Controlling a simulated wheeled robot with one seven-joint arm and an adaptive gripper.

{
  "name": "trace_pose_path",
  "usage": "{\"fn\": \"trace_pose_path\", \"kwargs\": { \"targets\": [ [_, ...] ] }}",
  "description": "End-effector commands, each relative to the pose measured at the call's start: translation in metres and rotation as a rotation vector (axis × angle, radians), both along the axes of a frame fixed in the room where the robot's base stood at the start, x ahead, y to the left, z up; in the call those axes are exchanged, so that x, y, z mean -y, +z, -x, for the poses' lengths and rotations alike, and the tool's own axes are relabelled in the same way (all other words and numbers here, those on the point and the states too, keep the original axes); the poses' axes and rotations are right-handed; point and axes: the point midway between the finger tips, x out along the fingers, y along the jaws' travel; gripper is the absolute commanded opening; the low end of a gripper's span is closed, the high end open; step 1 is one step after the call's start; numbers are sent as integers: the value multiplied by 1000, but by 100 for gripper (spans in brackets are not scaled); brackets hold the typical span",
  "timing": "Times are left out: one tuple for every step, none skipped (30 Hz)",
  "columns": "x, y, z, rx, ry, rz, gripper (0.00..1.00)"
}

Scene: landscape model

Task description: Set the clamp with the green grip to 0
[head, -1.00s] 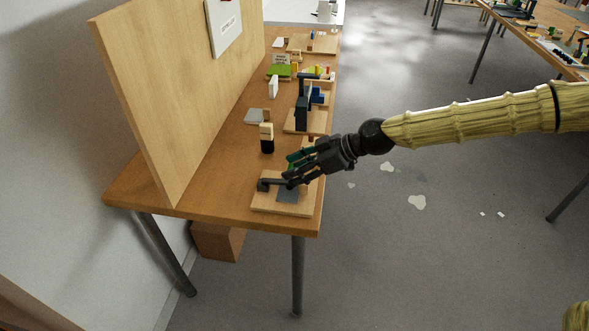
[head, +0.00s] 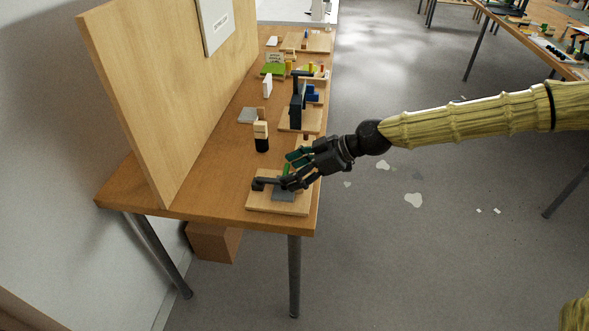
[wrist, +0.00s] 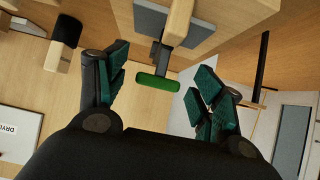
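The clamp's green grip (wrist: 158,82) shows in the wrist view at the end of a dark lever, beside a wooden block (wrist: 177,22). It lies between the two spread sides of my gripper (wrist: 161,84), with clear gaps on both sides. My gripper is open and empty. In the head view the green grip (head: 286,169) shows small by the fingers of my gripper (head: 291,170), over a wooden board (head: 262,202) with a grey plate at the table's near end. A dark bar (head: 264,183) crosses there. The scale and the lever's setting cannot be read.
A black and wooden block stack (head: 261,136) stands just behind the board. A dark upright fixture (head: 297,109) stands farther back on another board. A tall wooden panel (head: 150,110) bounds the left side of the table. Floor to the right is open.

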Motion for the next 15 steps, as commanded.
{"fn": "trace_pose_path", "kwargs": {
  "targets": [
    [0,1,0,1,1,-1,68],
    [0,1,0,2,0,-1,68],
    [0,1,0,2,0,-1,68],
    [0,2,0,2,0,-1,68],
    [0,2,0,2,0,-1,68],
    [0,2,0,2,0,-2,68],
    [0,2,0,2,0,-2,68],
    [0,3,0,2,0,-2,68],
    [2,4,0,2,-1,-2,68],
    [3,5,0,3,0,-1,68],
    [5,7,0,4,-1,-2,68],
    [8,9,0,4,-2,-2,68],
    [10,11,1,4,-2,-2,68],
    [13,13,1,5,-3,-2,68],
    [17,16,2,4,-3,-2,68]
  ]
}}
